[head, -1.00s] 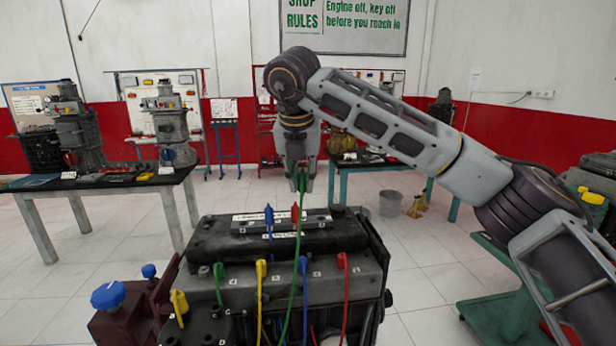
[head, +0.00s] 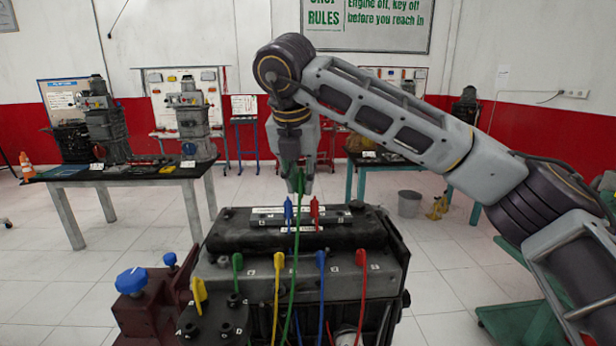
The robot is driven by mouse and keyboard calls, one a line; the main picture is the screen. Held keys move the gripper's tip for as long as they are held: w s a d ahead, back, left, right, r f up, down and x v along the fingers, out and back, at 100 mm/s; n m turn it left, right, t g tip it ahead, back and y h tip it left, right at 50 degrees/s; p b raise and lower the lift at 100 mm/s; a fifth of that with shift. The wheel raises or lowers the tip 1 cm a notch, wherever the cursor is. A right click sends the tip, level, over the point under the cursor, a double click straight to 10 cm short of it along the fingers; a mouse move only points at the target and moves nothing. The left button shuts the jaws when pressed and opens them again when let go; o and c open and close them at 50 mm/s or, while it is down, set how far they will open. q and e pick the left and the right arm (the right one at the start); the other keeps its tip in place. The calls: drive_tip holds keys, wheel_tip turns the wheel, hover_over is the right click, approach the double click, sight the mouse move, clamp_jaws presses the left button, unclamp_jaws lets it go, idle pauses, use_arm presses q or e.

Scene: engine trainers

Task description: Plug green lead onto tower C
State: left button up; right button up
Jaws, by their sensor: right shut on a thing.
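My right gripper (head: 300,180) is shut on the green boot of a green lead (head: 297,235) and holds it above the black engine top. The lead's cable hangs from the jaws down across the front of the engine (head: 300,262). A dark cap with short towers (head: 212,325) sits at the engine's lower left, below and left of the gripper. A yellow boot (head: 199,292) stands at its far left side. Small letters mark the towers, but I cannot read surely which is C. Another green boot (head: 237,260) stands on the engine's front ledge. My left gripper is out of view.
Blue (head: 288,212) and red (head: 315,212) boots stand upright on the engine top near the gripper. Yellow, blue and red boots line the front ledge. A blue knob (head: 131,280) rises left of the engine. A table with engine trainers (head: 140,170) is behind left.

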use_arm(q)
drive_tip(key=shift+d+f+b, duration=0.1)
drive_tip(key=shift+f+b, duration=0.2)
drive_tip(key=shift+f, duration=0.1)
use_arm(e)
drive_tip(key=s+a, duration=1)
drive_tip(key=a, duration=0.4)
drive_tip(key=shift+s, duration=0.2)
idle(1.0)
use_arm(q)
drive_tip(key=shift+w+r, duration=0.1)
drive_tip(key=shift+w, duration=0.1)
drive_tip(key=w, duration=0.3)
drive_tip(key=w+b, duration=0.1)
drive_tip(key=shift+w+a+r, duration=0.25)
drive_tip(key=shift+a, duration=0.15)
use_arm(e)
drive_tip(key=shift+f, duration=0.5)
idle(0.3)
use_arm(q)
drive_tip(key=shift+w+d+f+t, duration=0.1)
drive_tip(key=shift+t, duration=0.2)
use_arm(e)
drive_tip(key=shift+f, duration=0.25)
